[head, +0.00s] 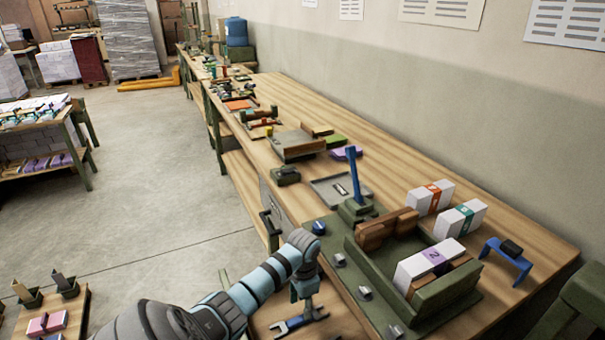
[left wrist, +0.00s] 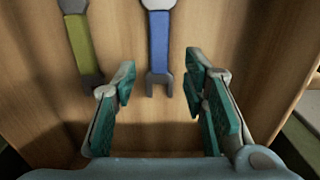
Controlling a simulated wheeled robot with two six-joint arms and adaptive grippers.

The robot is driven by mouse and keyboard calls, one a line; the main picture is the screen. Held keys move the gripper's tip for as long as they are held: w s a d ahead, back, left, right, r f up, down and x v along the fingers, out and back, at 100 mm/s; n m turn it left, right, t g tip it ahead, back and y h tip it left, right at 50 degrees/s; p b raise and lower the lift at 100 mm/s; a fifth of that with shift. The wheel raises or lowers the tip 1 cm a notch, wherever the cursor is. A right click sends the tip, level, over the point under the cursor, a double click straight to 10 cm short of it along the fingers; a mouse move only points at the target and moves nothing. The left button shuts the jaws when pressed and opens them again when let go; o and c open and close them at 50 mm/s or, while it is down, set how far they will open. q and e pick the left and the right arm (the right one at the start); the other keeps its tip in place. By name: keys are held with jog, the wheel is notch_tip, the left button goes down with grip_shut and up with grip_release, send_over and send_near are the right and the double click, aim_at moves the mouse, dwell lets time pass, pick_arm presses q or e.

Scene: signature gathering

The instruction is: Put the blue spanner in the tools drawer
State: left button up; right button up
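The blue spanner (left wrist: 158,45) lies on a wooden surface in the left wrist view, its grey open jaw towards me. My left gripper (left wrist: 160,72) is open, and the spanner's jaw end shows in the gap between its fingertips. In the head view the left gripper (head: 307,292) points down over a wooden surface low at the front of the bench, close to a blue and grey spanner (head: 282,326). I cannot tell whether the fingers touch it. A yellow-green spanner (left wrist: 83,45) lies to the left in the wrist view. No drawer label is readable. My right gripper is out of view.
The workbench (head: 300,95) runs along the wall. On it stand a green fixture (head: 440,300) with a white block (head: 429,264), more white blocks (head: 459,218), a blue bracket (head: 507,262) and a grey tray (head: 325,186). The floor (head: 150,210) to the left is open.

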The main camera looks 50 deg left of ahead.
pick_arm(q)
notch_tip(320, 180, up, 7)
jog(key=p, duration=0.1)
jog(key=shift+r, duration=0.15)
dwell(0.3)
